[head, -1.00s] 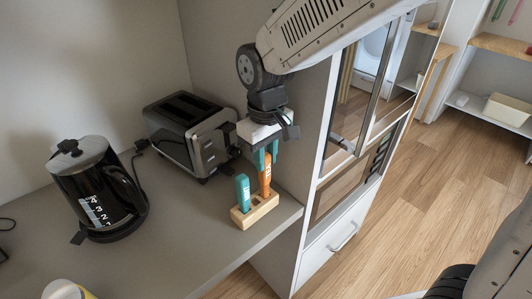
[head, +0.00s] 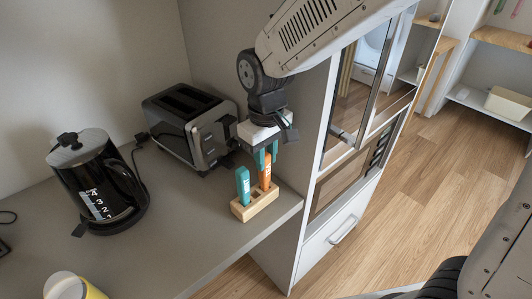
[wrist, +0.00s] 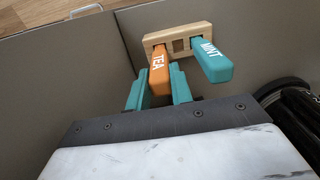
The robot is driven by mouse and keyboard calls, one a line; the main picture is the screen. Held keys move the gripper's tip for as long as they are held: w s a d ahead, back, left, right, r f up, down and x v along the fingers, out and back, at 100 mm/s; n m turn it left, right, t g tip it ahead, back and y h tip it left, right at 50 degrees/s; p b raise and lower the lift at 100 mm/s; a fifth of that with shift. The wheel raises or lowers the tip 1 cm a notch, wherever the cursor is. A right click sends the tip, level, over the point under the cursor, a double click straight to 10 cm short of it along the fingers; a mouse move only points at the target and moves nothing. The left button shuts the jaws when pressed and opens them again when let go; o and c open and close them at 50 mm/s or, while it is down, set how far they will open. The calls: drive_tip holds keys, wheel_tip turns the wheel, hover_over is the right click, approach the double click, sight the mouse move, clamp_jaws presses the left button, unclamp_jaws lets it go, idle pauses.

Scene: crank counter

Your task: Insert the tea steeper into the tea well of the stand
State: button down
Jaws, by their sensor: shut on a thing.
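The orange tea steeper (head: 265,171), marked TEA, is held upright in my gripper (head: 265,156). The teal fingers are shut around its upper part; in the wrist view the steeper (wrist: 160,72) shows between the fingers. Its lower end meets the end well of the wooden stand (head: 258,207), at the end away from the mint steeper. That end appears to be inside the well, but how deep is hidden. In the wrist view the stand (wrist: 168,37) shows an empty square middle well.
A teal steeper marked MINT (head: 243,185) stands in the stand's other end well. A black and steel toaster (head: 190,125) is behind, and a kettle (head: 98,180) at left. A tall cabinet (head: 312,160) rises right of the stand.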

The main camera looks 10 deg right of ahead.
drive_tip(key=shift+f, duration=0.2)
drive_tip(key=c, duration=1.2)
unclamp_jaws()
drive_tip(key=shift+o, duration=0.2)
